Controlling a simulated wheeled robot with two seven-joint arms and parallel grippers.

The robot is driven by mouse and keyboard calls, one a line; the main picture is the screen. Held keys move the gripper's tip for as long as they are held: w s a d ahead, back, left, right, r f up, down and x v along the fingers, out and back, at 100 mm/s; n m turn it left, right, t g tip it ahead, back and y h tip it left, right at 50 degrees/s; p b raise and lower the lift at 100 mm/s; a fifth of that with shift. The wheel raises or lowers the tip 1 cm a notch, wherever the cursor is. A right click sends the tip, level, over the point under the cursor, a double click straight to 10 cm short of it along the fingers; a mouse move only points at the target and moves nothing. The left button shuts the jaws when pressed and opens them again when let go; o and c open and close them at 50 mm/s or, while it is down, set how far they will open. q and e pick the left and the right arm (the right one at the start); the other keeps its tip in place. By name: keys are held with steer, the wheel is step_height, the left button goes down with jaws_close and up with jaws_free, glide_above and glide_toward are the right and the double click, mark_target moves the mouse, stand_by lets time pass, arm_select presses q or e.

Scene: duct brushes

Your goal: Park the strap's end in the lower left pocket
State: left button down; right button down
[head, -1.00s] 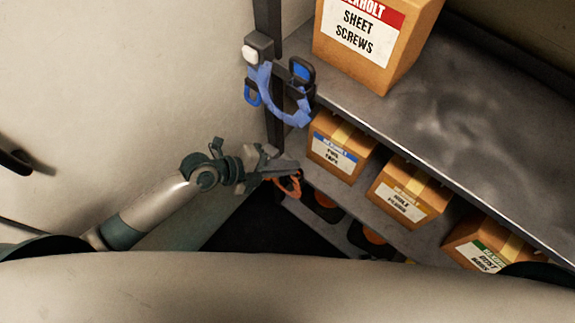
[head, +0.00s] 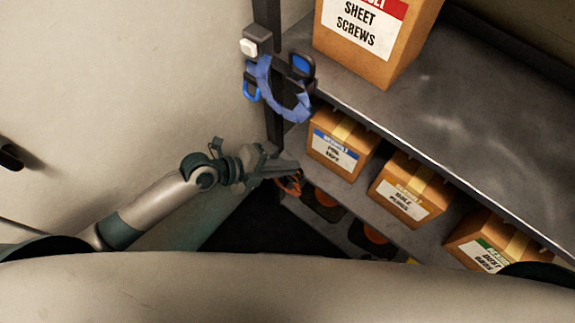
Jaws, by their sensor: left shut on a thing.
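A blue strap (head: 265,82) hangs in a curve on the dark upright post at the shelf's left end. A blue-rimmed pocket (head: 250,89) sits at its lower left, and another blue-rimmed pocket (head: 302,65) at its upper right. My left gripper (head: 287,166) is below them, beside the post and in front of the lower shelf. It is shut on an orange looped thing (head: 290,185), which hangs below the fingers and is partly hidden by them. The gripper is apart from the blue strap and the pockets. My right gripper is not in view.
A sheet screws box (head: 365,45) stands on the upper shelf (head: 440,130). Several labelled boxes, one of them blue-banded (head: 338,147), line the lower shelf. Dark items with orange centres (head: 325,197) lie below. A pale wall (head: 120,90) is at left.

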arm_select(q)
steer(key=shift+f+b, duration=0.4)
steer(key=shift+f, duration=0.05)
steer(key=c, duration=1.8)
jaws_free()
steer(key=shift+r, duration=0.15)
